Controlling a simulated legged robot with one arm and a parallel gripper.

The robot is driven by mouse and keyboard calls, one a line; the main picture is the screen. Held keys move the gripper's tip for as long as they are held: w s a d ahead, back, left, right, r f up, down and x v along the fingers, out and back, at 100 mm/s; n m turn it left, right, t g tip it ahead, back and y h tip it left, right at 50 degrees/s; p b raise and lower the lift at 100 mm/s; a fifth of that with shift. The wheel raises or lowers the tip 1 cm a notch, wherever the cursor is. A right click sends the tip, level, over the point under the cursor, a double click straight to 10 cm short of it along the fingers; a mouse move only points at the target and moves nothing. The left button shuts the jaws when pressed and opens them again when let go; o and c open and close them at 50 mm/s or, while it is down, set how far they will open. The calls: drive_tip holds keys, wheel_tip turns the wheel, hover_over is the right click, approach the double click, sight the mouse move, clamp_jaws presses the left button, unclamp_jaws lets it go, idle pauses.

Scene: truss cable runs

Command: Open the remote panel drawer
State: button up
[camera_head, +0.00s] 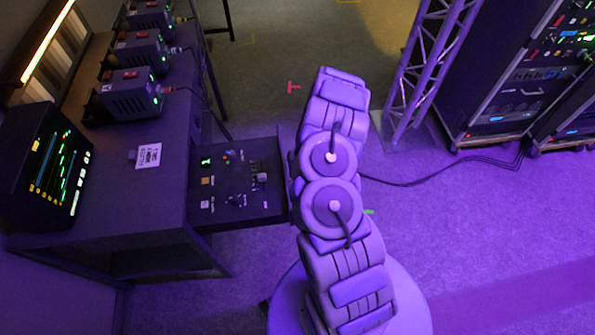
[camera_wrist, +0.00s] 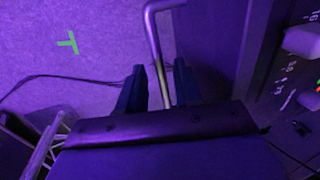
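The remote panel drawer (camera_head: 222,214) stands pulled out from the right side of the dark desk in the head view. Small knobs, switches and lit buttons sit on its top panel. In the wrist view the drawer's panel (camera_wrist: 258,62) fills the right side. My gripper (camera_wrist: 160,80) shows there with its two dark fingers apart, on either side of the drawer's metal handle (camera_wrist: 155,42). A gap shows between the bar and the left finger; contact on the right is unclear. In the head view my arm hides the gripper and handle.
The desk (camera_head: 120,190) carries a monitor (camera_head: 45,165), a label card (camera_head: 148,156) and several power boxes (camera_head: 133,92). A truss (camera_head: 425,70) and equipment racks (camera_head: 510,90) stand at the right, with a cable (camera_head: 420,180) across the floor. Floor at lower right is clear.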

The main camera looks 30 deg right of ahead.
drive_tip(key=shift+o, duration=0.2)
drive_tip(key=shift+s, duration=0.1)
drive_tip(key=s+d+r+p, duration=0.1)
drive_tip(key=d+r+p, duration=0.2)
drive_tip(key=r, duration=1.3)
drive_tip(key=shift+r+p, duration=0.3)
drive_tip(key=shift+r, duration=0.1)
drive_tip(key=shift+d, duration=0.1)
